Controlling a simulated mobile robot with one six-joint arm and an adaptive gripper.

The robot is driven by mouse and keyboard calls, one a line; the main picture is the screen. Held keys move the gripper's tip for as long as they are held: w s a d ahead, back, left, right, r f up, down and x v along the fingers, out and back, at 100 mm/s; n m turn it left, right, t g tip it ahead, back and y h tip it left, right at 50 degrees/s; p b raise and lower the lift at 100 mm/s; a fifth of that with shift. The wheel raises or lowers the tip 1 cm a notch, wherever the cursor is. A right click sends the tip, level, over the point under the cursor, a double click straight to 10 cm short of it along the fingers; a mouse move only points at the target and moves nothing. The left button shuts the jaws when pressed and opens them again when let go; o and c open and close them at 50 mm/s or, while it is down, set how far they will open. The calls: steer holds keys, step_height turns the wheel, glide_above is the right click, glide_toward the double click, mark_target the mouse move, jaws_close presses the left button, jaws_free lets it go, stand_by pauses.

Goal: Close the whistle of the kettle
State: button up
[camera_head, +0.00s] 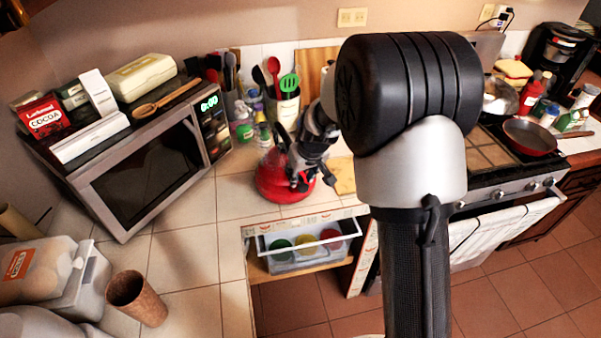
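The red kettle (270,180) stands on the tiled counter, right of the microwave and in front of the utensil holders. My gripper (312,183) is at the kettle's right front side and overlaps it in the picture. I cannot tell whether it touches the kettle. The gripper's fingers are small and dark here, and their opening is unclear. The whistle and spout are not clearly visible; my gripper and wrist cover part of the kettle.
A microwave (150,170) with boxes on top stands at the left. An open drawer (306,243) with coloured bowls lies below the counter edge. A brown cup (137,298) stands at the front left. A red pan (530,137) sits on the stove. Tiles left of the kettle are clear.

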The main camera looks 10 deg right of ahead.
steer(key=shift+r, duration=0.1)
steer(key=shift+r, duration=0.2)
steer(key=v, duration=1.1)
steer(key=shift+r, duration=0.25)
steer(key=shift+s+d, duration=0.1)
